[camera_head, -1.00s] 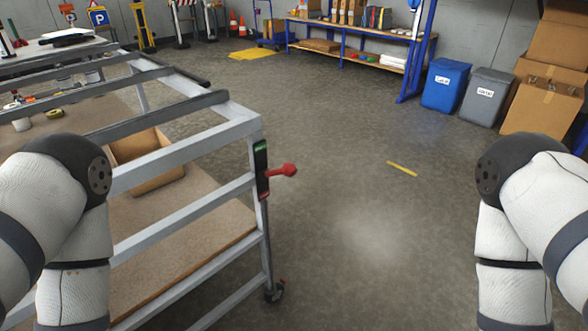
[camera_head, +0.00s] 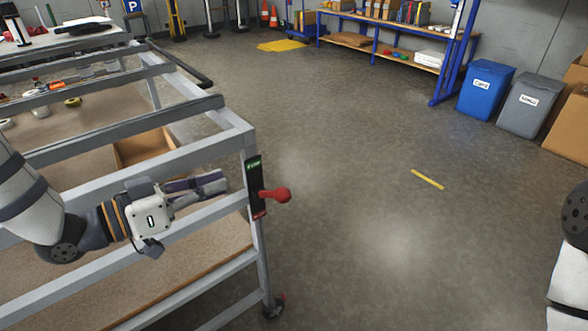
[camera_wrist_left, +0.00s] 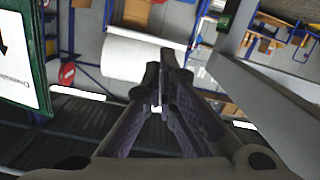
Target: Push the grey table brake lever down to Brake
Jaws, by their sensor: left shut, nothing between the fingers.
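The grey table (camera_head: 160,140) is a metal frame on the left in the head view. On its near right corner post is a dark plate (camera_head: 254,176) with a green label at the top and red at the bottom. The brake lever (camera_head: 277,195) sticks out from this plate to the right, roughly level, with a red knob. My left gripper (camera_head: 224,181) is shut and empty, just left of the plate and apart from the lever. In the left wrist view its fingers (camera_wrist_left: 167,62) are together; I cannot make out the lever there. My right gripper is out of view.
A wooden box (camera_head: 143,147) sits inside the table frame. The floor right of the table is clear, with a yellow strip (camera_head: 427,179). Blue (camera_head: 486,90) and grey (camera_head: 529,103) bins stand at the back right. A grey post (camera_wrist_left: 265,95) passes beside the fingers.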

